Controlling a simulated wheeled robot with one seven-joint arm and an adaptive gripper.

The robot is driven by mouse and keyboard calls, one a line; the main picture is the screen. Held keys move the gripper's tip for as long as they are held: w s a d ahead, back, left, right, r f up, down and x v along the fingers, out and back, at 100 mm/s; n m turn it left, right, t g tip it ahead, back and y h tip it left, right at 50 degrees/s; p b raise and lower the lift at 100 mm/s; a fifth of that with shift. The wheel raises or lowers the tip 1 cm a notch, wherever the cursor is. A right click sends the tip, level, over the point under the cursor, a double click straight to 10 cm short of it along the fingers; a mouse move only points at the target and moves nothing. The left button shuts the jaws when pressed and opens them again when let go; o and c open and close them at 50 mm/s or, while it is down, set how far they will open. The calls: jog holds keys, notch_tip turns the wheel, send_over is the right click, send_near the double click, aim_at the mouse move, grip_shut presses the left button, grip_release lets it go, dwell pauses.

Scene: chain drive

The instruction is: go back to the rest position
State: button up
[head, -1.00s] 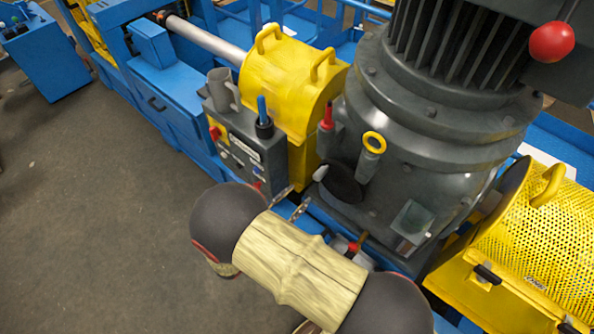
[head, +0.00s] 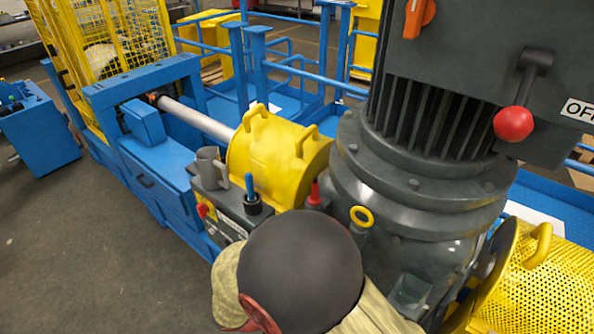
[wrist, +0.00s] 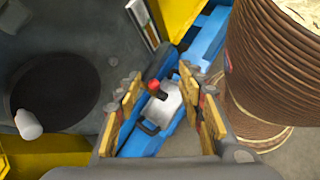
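My gripper (wrist: 161,84) shows in the wrist view with its two yellow-padded fingers apart and nothing held between them. Past the fingertips, a small grey box with a red knob (wrist: 154,86) sits on a blue frame (wrist: 205,38). In the head view my arm comes up from the bottom edge, with a black rounded joint and wood-textured links. It covers part of the control box and the lower motor there. The gripper itself is hidden or outside the head view.
A large grey motor (head: 415,190) stands close to my arm, with a red-knobbed lever (head: 513,124) above. A yellow cover (head: 280,158), a grey mug (head: 209,168) and a yellow mesh guard (head: 545,285) are nearby. A wound coil (wrist: 275,70) is right of the gripper. Open floor (head: 60,240) lies left.

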jog(key=s+d+r+m+t+y, duration=0.1)
jog(key=d+r+m+y, duration=0.2)
jog(key=r, duration=0.6)
jog(key=s+d+r+m+t+y, duration=0.1)
jog(key=d+r+m+y, duration=0.2)
jog(key=d+r+m, duration=0.2)
jog(key=s+d+r+m+t+y, duration=0.2)
jog(key=d+r+m+y, duration=0.2)
jog(key=r+m, duration=0.4)
notch_tip(320, 180, up, 6)
jog(key=shift+d+r, duration=0.1)
jog(key=shift+d, duration=0.05)
jog(key=shift+c, duration=1.1)
